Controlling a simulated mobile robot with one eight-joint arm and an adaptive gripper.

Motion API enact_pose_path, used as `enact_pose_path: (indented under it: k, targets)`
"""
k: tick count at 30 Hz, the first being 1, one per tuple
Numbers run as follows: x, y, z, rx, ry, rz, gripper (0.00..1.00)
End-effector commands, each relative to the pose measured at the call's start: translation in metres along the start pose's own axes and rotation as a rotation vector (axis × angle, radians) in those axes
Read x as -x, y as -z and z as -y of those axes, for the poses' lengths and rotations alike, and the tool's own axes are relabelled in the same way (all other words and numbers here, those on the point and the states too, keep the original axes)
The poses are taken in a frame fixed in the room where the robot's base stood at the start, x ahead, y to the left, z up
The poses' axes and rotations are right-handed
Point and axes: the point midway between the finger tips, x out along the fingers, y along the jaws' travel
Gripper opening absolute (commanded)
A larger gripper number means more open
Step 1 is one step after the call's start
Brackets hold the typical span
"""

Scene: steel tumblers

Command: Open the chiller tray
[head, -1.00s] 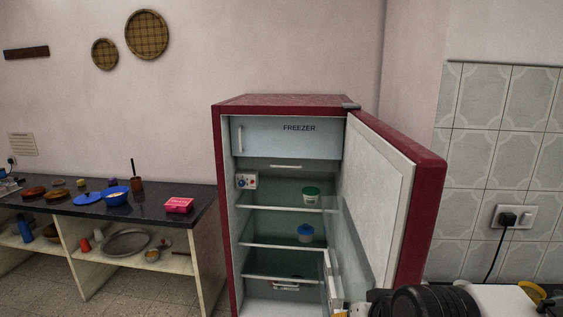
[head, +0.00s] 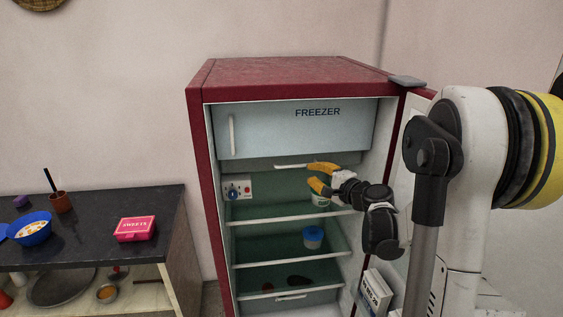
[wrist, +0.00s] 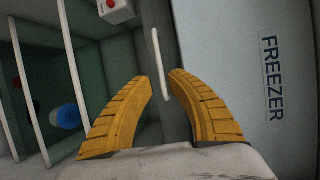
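The chiller tray (head: 265,170) is the shallow pale front just under the freezer compartment, pushed in, with a white bar handle (head: 291,167). My gripper (head: 316,177) has yellow fingers, spread apart and empty, at the right end of this handle in the head view. In the wrist view, turned on its side, the handle (wrist: 161,65) runs between the two fingertips of my gripper (wrist: 160,80). I cannot tell whether the fingers touch it.
The red fridge (head: 196,180) stands open, its door to the right behind my arm. The freezer door (head: 270,130) above is shut. A counter (head: 90,215) stands left.

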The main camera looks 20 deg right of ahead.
Motion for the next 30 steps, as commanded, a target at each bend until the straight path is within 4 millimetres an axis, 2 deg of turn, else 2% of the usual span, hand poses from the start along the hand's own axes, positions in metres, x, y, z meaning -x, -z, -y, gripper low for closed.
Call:
enact_pose_path:
  k: [9, 15, 26, 27, 29, 30]
  targets:
    - [-0.064, -0.002, -0.002, 0.003, -0.002, 0.003, 0.2]
    - [-0.089, -0.001, -0.001, 0.005, -0.002, 0.002, 0.2]
    - [-0.096, -0.002, 0.0, 0.005, -0.002, 0.002, 0.2]
    - [-0.096, -0.002, 0.0, 0.005, -0.003, 0.002, 0.16]
    - [-0.096, -0.002, 0.0, 0.005, -0.002, 0.002, 0.0]
    - [-0.096, -0.002, 0.0, 0.005, -0.003, 0.002, 0.0]
